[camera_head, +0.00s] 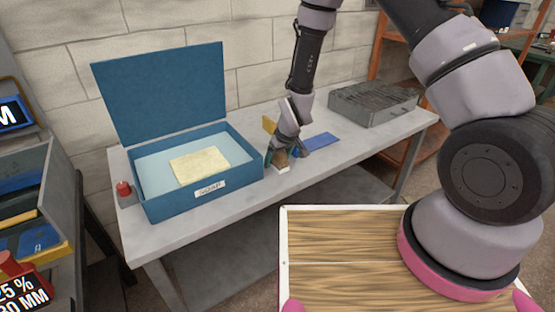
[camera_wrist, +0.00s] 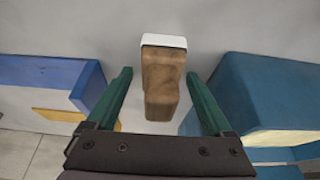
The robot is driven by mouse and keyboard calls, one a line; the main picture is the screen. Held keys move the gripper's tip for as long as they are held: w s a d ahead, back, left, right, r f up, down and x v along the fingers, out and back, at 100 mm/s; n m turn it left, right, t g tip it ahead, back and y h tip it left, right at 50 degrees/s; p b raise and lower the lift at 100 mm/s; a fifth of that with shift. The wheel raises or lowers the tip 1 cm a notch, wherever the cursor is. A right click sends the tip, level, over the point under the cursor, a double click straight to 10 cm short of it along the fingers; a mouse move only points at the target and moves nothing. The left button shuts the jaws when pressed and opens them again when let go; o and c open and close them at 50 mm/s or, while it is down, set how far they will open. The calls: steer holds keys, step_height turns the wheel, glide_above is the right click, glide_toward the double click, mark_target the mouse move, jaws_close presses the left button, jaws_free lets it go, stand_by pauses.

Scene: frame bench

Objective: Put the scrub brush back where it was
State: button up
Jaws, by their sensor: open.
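The scrub brush (camera_wrist: 163,80) has a brown wooden body and a white end. In the wrist view it is between the two green fingers of my gripper (camera_wrist: 159,74), with a gap on each side. My gripper is open around it and not closed on it. In the head view my gripper (camera_head: 279,158) is low over the grey bench, just right of the blue box. The brush (camera_head: 283,162) shows there only in part, at the fingers; my gripper hides the rest.
The open blue box (camera_head: 165,207) holds a pale yellow block (camera_head: 200,166); its lid is raised. A blue flat piece (camera_head: 322,141) and a yellow piece (camera_head: 269,124) are near my gripper. A grey metal tray (camera_head: 372,116) stands right. A red button (camera_head: 124,189) is left. The bench front is clear.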

steer(key=s+d+r+m, duration=0.2)
steer(key=d+r, duration=0.3)
steer(key=r, duration=0.6)
steer(key=s+d+r+m+t, duration=0.1)
steer(key=d+r, duration=0.4)
steer(key=r, duration=0.6)
steer(key=s+d+r+m, duration=0.2)
steer(key=d+r, duration=0.3)
steer(key=r, duration=0.6)
steer(key=s+d+r+m+t, duration=0.1)
steer(key=s+d+r+m, duration=0.2)
steer(key=s+d+r, duration=0.2)
steer(key=s+d+r+m+t, duration=0.1)
steer(key=s+d+r+m, duration=0.2)
steer(key=s+r, duration=0.6)
steer(key=s+d, duration=0.1)
steer(key=d, duration=0.1)
steer(key=shift+s+d+h, duration=0.3)
steer(key=shift+s, duration=0.05)
